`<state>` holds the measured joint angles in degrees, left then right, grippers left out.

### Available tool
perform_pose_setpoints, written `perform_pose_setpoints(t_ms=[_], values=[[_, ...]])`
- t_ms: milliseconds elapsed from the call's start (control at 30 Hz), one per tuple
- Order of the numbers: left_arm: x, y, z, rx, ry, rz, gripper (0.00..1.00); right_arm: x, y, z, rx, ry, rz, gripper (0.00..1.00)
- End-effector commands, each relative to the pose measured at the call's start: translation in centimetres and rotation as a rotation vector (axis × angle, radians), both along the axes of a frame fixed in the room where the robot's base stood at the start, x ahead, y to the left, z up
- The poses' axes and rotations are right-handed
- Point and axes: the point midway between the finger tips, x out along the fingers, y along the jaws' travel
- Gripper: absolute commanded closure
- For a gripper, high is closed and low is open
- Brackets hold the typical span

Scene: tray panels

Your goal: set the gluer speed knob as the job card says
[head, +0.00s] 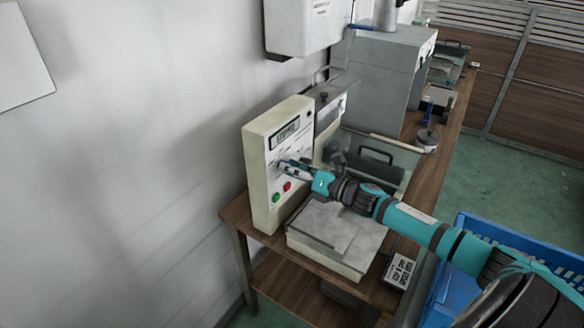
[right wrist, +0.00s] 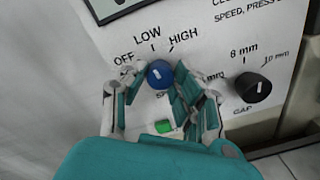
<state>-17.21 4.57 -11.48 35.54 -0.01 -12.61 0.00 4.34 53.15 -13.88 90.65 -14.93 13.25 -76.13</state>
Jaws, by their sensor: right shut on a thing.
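The gluer's control panel (head: 262,200) is a cream upright box on the bench against the wall. Its speed knob (right wrist: 160,74) is blue, below the printed words OFF, LOW and HIGH. A small pale mark shows on the knob's face; I cannot tell for certain which word it points to. My right gripper (head: 283,167) is at the panel front, its fingers shut on the knob from both sides in the right wrist view (right wrist: 156,88). My left gripper is out of view.
A black gap knob (right wrist: 253,87) sits right of the speed knob. A green button (right wrist: 164,126) is below it, and a red button (head: 287,187) shows in the head view. A blue crate (head: 490,228) stands right of the bench. Grey machines (head: 375,70) stand farther back.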

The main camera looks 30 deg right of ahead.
Motion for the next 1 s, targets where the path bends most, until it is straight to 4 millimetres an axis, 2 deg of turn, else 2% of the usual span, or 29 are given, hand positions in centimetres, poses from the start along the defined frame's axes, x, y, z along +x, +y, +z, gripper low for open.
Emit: perform_pose_setpoints(t_ms=[600,1000], values=[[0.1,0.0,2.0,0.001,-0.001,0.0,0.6,0.1,-0.1,0.2,0.54,0.223,-0.003,1.0],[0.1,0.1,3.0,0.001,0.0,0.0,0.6,0.1,-0.2,0.1,0.824,0.341,-0.004,1.0]])
